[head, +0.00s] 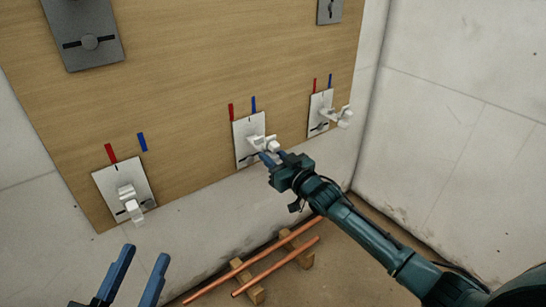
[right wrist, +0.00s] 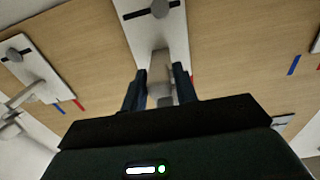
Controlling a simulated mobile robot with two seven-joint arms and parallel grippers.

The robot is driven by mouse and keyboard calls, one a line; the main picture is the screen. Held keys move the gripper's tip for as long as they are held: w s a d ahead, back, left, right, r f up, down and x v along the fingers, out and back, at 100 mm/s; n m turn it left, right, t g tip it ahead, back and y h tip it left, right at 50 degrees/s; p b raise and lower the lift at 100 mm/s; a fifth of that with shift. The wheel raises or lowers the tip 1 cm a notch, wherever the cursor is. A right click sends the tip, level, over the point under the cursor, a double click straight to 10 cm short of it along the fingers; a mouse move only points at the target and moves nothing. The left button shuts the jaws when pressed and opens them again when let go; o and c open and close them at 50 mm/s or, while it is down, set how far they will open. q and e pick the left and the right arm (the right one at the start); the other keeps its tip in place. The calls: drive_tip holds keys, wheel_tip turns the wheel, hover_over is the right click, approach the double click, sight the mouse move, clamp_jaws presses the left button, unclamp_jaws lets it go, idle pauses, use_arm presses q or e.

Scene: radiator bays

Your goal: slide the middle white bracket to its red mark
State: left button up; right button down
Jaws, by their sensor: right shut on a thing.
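The middle white bracket (head: 241,131) is a pale plate with a hook-like arm, on the wooden board between two similar brackets. Its red mark (head: 231,112) is on the board above the plate's upper left, and a blue mark (head: 254,104) is above its upper right. My right gripper (head: 267,157) is at the bracket's arm. In the right wrist view its fingers (right wrist: 160,88) are closed on both sides of the bracket's pale arm (right wrist: 159,62), partly hiding it. My left gripper (head: 144,253) is open and empty, low at the left, away from the board.
The left bracket (head: 108,181) and right bracket (head: 316,112) each have red and blue marks above. Grey plates (head: 92,52) are higher on the board. Copper pipes (head: 272,268) lie on wooden blocks on the floor. A bare wall (head: 450,100) stands at the right.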

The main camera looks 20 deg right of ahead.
drive_tip(key=a, duration=0.1)
drive_tip(key=s+a+p, duration=0.1)
drive_tip(key=a, duration=0.1)
drive_tip(key=a+p, duration=0.1)
drive_tip(key=shift+s+a, duration=0.4)
drive_tip(key=c, duration=1.2)
unclamp_jaws()
drive_tip(key=shift+c, duration=0.2)
use_arm(q)
drive_tip(key=shift+s+a+f+y, duration=0.15)
drive_tip(key=shift+f+y, duration=0.15)
drive_tip(key=shift+y, duration=0.2)
use_arm(e)
drive_tip(key=shift+d, duration=0.1)
use_arm(q)
drive_tip(key=shift+s+a+f+m+g+y+p, duration=0.25)
drive_tip(key=shift+a+g+y+p, duration=0.2)
drive_tip(key=shift+p, duration=2.15)
use_arm(e)
drive_tip(key=v, duration=1.3)
